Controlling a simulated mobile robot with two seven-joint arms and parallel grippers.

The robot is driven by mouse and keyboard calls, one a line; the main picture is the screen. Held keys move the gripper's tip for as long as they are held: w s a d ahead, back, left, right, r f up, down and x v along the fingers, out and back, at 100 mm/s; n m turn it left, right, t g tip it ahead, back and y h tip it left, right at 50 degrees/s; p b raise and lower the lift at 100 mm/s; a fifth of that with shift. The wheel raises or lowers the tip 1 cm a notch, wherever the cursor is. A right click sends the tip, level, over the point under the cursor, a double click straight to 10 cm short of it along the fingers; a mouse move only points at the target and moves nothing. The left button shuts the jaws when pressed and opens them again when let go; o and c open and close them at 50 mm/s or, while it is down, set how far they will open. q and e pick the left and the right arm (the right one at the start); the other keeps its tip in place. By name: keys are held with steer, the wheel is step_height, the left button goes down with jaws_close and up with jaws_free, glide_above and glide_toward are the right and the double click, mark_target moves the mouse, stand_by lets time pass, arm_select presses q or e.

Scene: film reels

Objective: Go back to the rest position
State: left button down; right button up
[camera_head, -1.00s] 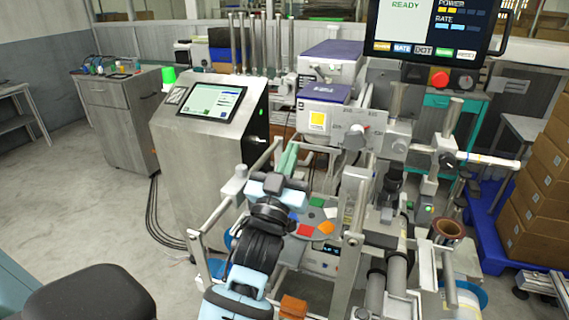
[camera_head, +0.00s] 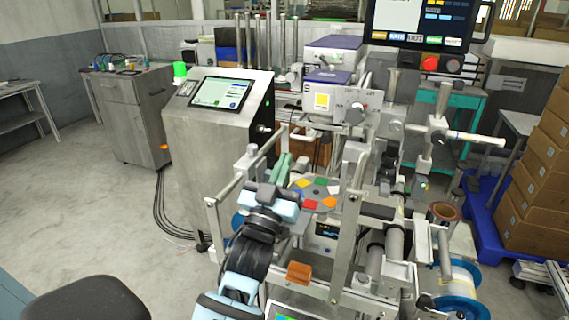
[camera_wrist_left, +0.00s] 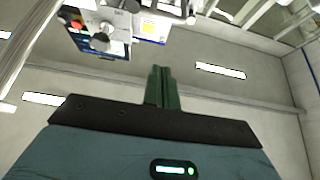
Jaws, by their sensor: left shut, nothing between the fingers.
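My left gripper (camera_head: 283,167) reaches up and away from me beside the film machine's frame (camera_head: 345,205). Its two green fingers are together with nothing between them. In the left wrist view the shut fingers (camera_wrist_left: 161,88) point up past the dark palm edge, with ceiling lights and a hanging screen beyond. A disc with coloured patches (camera_head: 325,190) lies just right of the gripper in the head view. My right gripper does not show.
A grey cabinet with a touchscreen (camera_head: 220,93) stands left of the machine. A brown roll (camera_head: 445,214) and a blue-rimmed reel (camera_head: 465,283) are at the machine's right. Cardboard boxes (camera_head: 540,190) are stacked at the far right. Open floor (camera_head: 90,225) lies on the left.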

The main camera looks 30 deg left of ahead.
arm_select(q)
steer(key=shift+s+f, duration=0.15)
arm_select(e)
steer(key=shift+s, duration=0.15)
